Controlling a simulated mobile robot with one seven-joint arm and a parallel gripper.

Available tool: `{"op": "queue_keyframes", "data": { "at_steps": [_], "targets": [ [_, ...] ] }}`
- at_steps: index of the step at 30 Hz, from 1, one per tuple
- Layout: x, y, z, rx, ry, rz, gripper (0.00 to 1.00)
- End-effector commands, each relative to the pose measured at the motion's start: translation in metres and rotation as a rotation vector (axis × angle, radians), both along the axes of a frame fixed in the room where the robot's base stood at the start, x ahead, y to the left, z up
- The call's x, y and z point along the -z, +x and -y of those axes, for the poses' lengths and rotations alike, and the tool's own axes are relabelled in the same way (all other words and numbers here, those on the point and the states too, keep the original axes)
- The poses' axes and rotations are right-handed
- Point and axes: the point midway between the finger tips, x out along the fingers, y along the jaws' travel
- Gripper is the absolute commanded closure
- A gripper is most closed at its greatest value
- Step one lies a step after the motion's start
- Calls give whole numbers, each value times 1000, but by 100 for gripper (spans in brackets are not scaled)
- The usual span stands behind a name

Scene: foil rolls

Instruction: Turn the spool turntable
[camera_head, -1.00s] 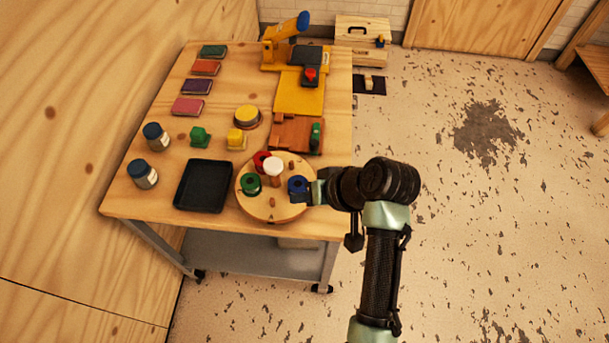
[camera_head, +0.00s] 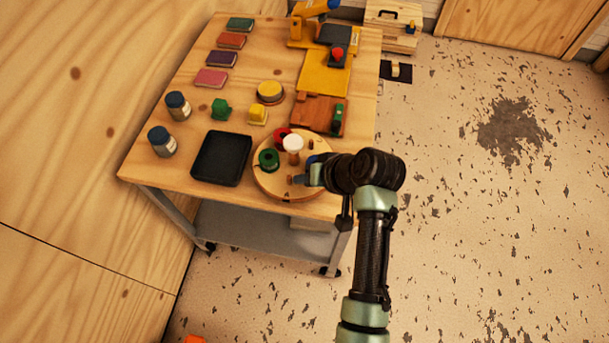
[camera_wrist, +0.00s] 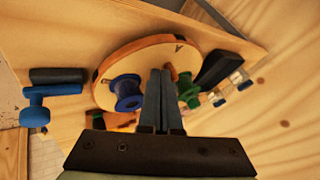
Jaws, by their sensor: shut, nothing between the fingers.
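The spool turntable (camera_head: 273,187) is a round wooden disc at the table's front right edge. It carries a green spool (camera_head: 268,160), a red spool (camera_head: 283,134), a white-topped post (camera_head: 293,146) and a blue spool (camera_head: 315,159), which my arm partly hides in the head view. My gripper (camera_head: 308,176) is over the disc's right front, beside the blue spool. In the wrist view my gripper (camera_wrist: 160,74) has its fingers together and empty, between the blue spool (camera_wrist: 127,93) and green spool (camera_wrist: 188,92). Whether the fingertips touch anything I cannot tell.
A black tray (camera_head: 221,158) lies left of the turntable. A reddish-brown block (camera_head: 315,114) with a green piece sits behind it. Yellow (camera_head: 257,114) and green (camera_head: 221,108) small blocks, two jars (camera_head: 162,142) and several coloured pads (camera_head: 211,78) stand farther left. Floor to the right is open.

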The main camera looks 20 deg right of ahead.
Motion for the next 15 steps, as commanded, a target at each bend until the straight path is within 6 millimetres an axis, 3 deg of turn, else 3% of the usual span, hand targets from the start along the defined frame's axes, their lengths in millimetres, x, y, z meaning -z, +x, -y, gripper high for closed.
{"op": "queue_keyframes", "data": {
  "at_steps": [15],
  "targets": [
    [-1,0,-4,60,0,0,100]
  ]
}}
